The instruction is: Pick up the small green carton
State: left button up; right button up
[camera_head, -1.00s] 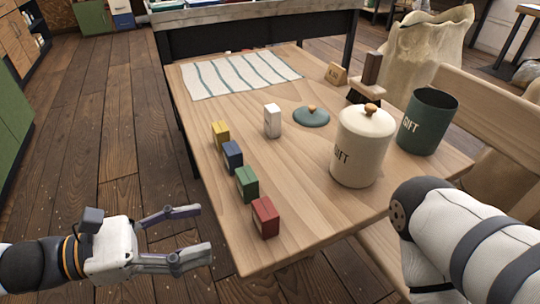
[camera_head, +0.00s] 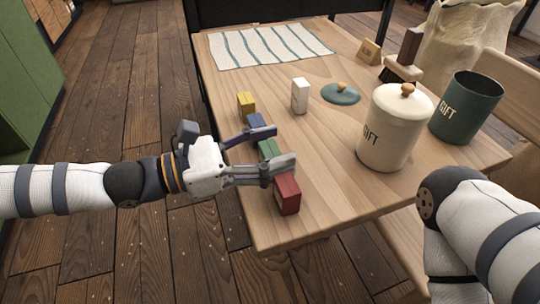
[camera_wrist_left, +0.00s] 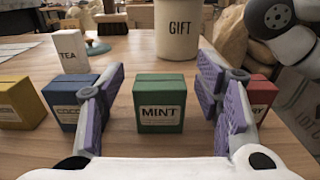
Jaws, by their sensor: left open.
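The small green carton (camera_head: 268,149) stands upright on the wooden table, between the blue carton (camera_head: 256,124) and the red carton (camera_head: 287,194). In the left wrist view the green carton (camera_wrist_left: 159,104) carries a label reading MINT. My left gripper (camera_head: 270,147) is open, with one finger on each side of the green carton. In the left wrist view its purple-padded fingers (camera_wrist_left: 165,100) frame the carton with gaps on both sides. In the head view the fingers partly hide the green and blue cartons. My right arm shows at the lower right, but its gripper is out of view.
A yellow carton (camera_head: 246,105) stands beyond the blue one, and a white TEA carton (camera_head: 300,96) farther in. A cream GIFT canister (camera_head: 394,130), a teal lid (camera_head: 341,94) and a dark green canister (camera_head: 466,107) stand to the right. A striped cloth (camera_head: 268,46) lies at the back.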

aim_at(270, 150)
pick_arm(q)
jog(key=c, duration=1.2)
jog(key=shift+o, duration=0.2)
jog(key=shift+r, duration=0.1)
